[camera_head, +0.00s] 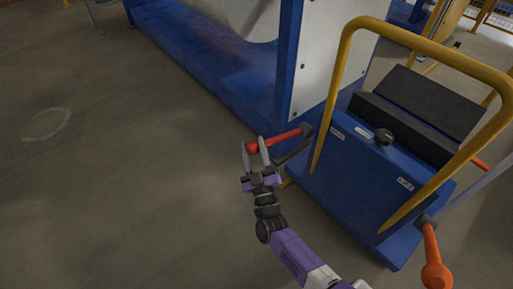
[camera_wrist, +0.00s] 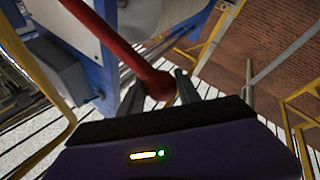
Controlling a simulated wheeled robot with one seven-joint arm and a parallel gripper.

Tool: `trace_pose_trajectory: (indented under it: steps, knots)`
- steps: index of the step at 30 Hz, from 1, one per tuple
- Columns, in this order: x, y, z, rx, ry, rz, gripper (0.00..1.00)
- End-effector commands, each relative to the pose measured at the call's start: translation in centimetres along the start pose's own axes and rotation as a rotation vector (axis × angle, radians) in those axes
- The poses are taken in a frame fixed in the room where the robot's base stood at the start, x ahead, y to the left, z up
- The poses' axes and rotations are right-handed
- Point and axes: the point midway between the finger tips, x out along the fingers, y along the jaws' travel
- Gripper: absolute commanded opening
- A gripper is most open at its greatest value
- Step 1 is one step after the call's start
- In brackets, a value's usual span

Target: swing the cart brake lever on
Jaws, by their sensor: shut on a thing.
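A red lever (camera_head: 281,139) with a round ball end sticks out to the left from a dark pivot on the near-left side of the blue cart (camera_head: 352,185). My gripper (camera_head: 255,147) has its two fingers on either side of the ball end and is shut on it. In the wrist view the red lever (camera_wrist: 118,40) runs down from the upper left to its ball (camera_wrist: 160,84), which sits between the finger tips. The fingers hide part of the ball.
An orange lever (camera_head: 432,256) hangs down at the cart's right side. A yellow tube handle (camera_head: 339,82) arches over the cart, close to the right of my gripper. A blue machine frame (camera_head: 213,65) stands behind. The floor (camera_head: 110,200) on the left is clear.

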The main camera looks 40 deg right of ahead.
Motion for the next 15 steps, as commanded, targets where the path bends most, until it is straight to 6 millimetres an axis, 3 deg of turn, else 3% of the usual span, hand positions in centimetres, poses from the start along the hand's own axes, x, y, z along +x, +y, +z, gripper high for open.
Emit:
trace_pose_trajectory:
  steps: [15]
  knots:
    - [-0.52,-1.04,0.65,-0.031,0.019,-0.015,0.0]
